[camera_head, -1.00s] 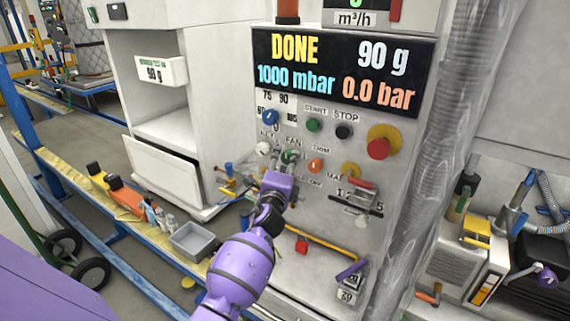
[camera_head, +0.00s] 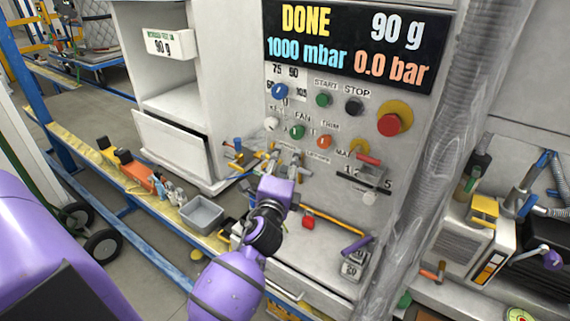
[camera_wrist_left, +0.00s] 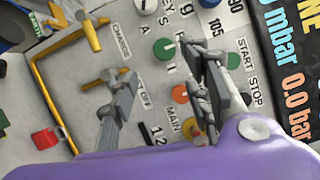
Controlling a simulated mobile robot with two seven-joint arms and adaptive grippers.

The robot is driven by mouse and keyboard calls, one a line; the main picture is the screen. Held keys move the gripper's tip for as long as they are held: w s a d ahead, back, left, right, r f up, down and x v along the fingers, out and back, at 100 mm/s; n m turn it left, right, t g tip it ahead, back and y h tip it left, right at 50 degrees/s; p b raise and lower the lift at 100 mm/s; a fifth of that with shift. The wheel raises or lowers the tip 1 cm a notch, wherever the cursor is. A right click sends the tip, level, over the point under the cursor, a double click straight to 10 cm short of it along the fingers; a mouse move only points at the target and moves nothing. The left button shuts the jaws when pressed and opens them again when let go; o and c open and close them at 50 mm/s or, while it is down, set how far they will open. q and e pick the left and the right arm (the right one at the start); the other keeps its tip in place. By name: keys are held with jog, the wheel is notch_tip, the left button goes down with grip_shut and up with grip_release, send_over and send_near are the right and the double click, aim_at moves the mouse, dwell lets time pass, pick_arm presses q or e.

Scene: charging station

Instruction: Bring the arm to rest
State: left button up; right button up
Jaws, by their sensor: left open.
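My left gripper (camera_head: 284,166) is purple with grey fingers and is in front of the lower control panel (camera_head: 340,232). It is open, with nothing between its fingers. In the left wrist view its two fingers (camera_wrist_left: 160,95) stand apart, with the panel behind them. In the head view it is below the green button (camera_head: 297,132) and orange button (camera_head: 324,142). I cannot tell its exact distance from the panel. The display (camera_head: 347,45) reads DONE, 90 g, 1000 mbar and 0.0 bar. My right gripper is not in view.
A red emergency knob (camera_head: 389,124) and a red-handled switch (camera_head: 369,160) stick out of the panel. A yellow rail (camera_head: 330,222) runs below. A grey bin (camera_head: 202,214) is to the left. A ribbed hose (camera_head: 470,110) and a toaster-like device (camera_head: 466,250) are to the right.

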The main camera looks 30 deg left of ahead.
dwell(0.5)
pick_arm(q)
jog(key=s+d+f+n+g+h, duration=0.25)
jog(key=s+d+f+n, duration=0.35)
jog(key=f, duration=0.4)
jog(key=s+d+f+n+g+h, duration=0.2)
jog(key=s+d+f+n+h, duration=0.15)
jog(key=s+f+n, duration=0.55)
jog(key=s+d+f+g, duration=0.2)
jog(key=s+f, duration=0.5)
jog(key=s, duration=0.4)
jog(key=s+d+f+n+g, duration=0.1)
jog(key=s+d+f+g, duration=0.1)
jog(key=s+f, duration=0.6)
jog(key=s+d, duration=0.1)
jog(key=s, duration=0.2)
jog(key=shift+r+g, duration=0.1)
jog(key=shift+g, duration=0.15)
